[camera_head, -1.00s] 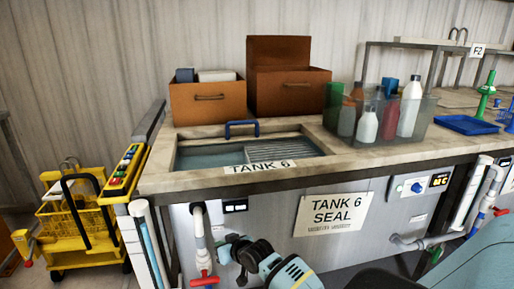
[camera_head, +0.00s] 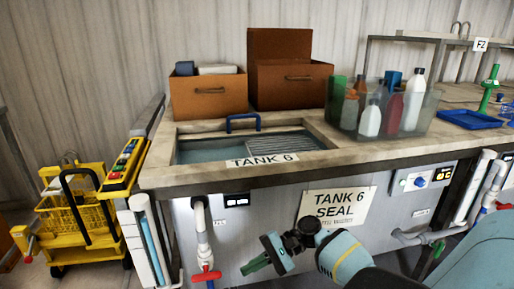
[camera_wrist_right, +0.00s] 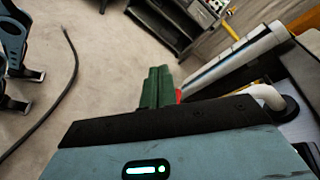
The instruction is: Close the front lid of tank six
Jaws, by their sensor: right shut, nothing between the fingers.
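Tank six (camera_head: 250,159) is a recessed basin in the worktop with its opening uncovered, showing blue-grey liquid and a grey ribbed panel (camera_head: 245,149). A blue handle (camera_head: 243,117) stands at its back edge. A "TANK 6" label (camera_head: 262,160) is on the front rim, and a "TANK 6 SEAL" sign (camera_head: 337,207) is on the front panel below. I cannot tell which part is the front lid. My right gripper (camera_head: 255,264) is low in front of the panel, its green fingers shut and empty; they also show in the wrist view (camera_wrist_right: 157,88). My left gripper is not in view.
Two brown boxes (camera_head: 208,96) stand behind the tank. A clear bin of bottles (camera_head: 410,118) is at the right on the worktop. A white pipe with a red valve (camera_head: 206,274) is left of my gripper. A yellow cart (camera_head: 75,222) stands at the left.

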